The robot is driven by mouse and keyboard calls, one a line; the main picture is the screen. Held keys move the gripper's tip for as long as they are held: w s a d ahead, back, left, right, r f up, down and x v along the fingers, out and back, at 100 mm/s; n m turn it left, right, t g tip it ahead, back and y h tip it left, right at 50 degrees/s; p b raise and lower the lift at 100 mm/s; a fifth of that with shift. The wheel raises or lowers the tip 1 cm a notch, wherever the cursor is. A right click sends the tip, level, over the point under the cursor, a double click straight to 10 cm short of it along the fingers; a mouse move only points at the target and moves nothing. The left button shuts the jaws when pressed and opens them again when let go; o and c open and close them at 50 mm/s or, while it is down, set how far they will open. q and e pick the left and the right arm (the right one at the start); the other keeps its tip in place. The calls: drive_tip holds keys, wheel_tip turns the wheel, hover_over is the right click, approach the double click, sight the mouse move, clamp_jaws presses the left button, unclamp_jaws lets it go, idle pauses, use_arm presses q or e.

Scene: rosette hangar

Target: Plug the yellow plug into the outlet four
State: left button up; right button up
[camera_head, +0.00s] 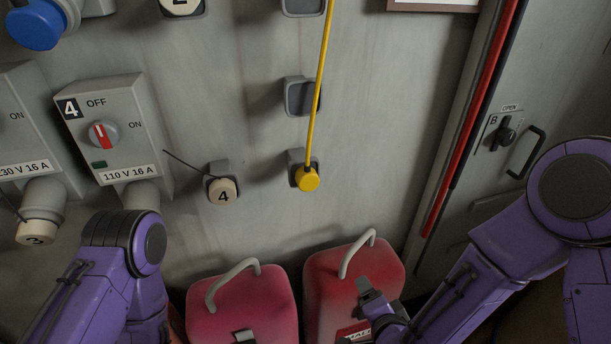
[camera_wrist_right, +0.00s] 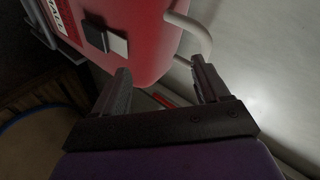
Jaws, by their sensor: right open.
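The yellow plug (camera_head: 308,179) sits at a grey wall holder, with its yellow cord running up out of view. Outlet four (camera_head: 110,130) is the grey box marked 4 and 110 V 16 A, with a red and white knob. Its socket (camera_head: 141,195) below is partly hidden by my left arm. A cream cap marked 4 (camera_head: 222,191) sits at a small wall bracket to its right. My right gripper (camera_head: 372,296) is low in front of a red case, well below the plug. In the right wrist view the gripper (camera_wrist_right: 160,68) is open and empty. My left gripper is out of view.
Two red cases with handles, left (camera_head: 243,308) and right (camera_head: 335,290), stand below the plug. An outlet with a cream cap marked 3 (camera_head: 38,232) is at the left. An empty grey holder (camera_head: 300,97) is above the plug. A door handle (camera_head: 527,152) is at the right.

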drive_tip(key=w+a+r+m+t+y, duration=0.1)
drive_tip(key=w+a+r, duration=0.15)
drive_tip(key=r, duration=0.35)
drive_tip(key=w+a+r+t+y, duration=0.1)
drive_tip(key=a+r+t, duration=0.15)
drive_tip(key=r, duration=0.25)
drive_tip(key=m+t+y, duration=0.2)
drive_tip(key=y, duration=0.1)
approach(309, 184)
drive_tip(key=w, duration=0.1)
drive_tip(key=shift+a, duration=0.3)
drive_tip(key=shift+w, duration=0.15)
drive_tip(key=x, duration=0.9)
drive_tip(key=shift+d, duration=0.1)
drive_tip(key=shift+c, duration=0.3)
clamp_jaws()
drive_tip(key=shift+v, duration=3.05)
